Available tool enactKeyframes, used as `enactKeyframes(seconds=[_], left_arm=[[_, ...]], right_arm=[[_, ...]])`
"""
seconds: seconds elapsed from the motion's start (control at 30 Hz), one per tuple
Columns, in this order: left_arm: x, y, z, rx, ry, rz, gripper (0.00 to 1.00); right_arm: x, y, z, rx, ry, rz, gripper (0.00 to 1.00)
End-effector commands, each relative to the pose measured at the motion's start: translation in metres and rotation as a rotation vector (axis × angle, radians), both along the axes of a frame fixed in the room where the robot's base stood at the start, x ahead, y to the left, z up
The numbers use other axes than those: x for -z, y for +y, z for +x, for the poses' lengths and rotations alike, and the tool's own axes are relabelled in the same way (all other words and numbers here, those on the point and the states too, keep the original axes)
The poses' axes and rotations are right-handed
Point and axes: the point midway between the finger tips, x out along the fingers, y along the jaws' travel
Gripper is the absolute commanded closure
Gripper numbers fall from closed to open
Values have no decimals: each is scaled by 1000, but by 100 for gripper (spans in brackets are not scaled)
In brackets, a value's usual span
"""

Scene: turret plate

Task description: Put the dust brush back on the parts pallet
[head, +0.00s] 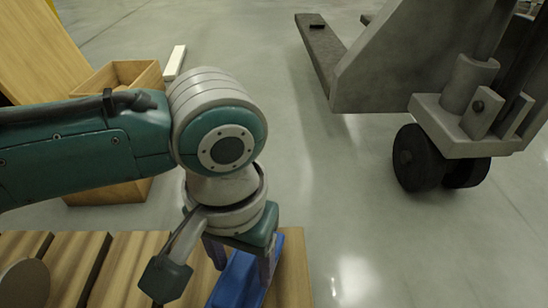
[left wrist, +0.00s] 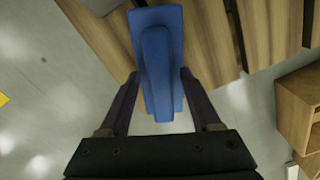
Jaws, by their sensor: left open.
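The dust brush is a blue block with a raised handle (head: 236,284), at the right end of the slatted wooden parts pallet (head: 296,268). In the left wrist view the brush (left wrist: 158,62) overlaps the edge of the pallet (left wrist: 205,35), and its near end shows against the grey floor. My left gripper (head: 240,262) points down over the brush. Its fingers are open, one on each side of the handle, in the left wrist view (left wrist: 159,76); I cannot tell whether they touch it. My wrist hides part of the brush in the head view. My right gripper is not in view.
A round flat disc (head: 25,284) is at the pallet's left. A wooden box (head: 146,76) stands on the floor behind my left arm. A large grey wheeled machine (head: 400,60) stands at the back right. The floor right of the pallet is clear.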

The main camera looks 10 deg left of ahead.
Motion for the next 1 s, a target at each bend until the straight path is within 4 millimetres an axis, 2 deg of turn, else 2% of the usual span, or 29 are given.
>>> enactKeyframes(seconds=[0.13,0.23,0.5,0.7,0.83,1.0], left_arm=[[-3,0,0,1,-1,0,36],[-16,0,0,1,-1,-1,36],[-74,-1,0,1,-1,-2,36],[-109,0,0,1,0,-1,36],[-120,0,0,0,1,0,36],[-123,0,-1,1,1,-1,36]], right_arm=[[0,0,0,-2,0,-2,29],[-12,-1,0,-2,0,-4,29],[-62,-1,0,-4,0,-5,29],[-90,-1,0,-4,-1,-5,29],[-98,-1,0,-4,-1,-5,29],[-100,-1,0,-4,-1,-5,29]])
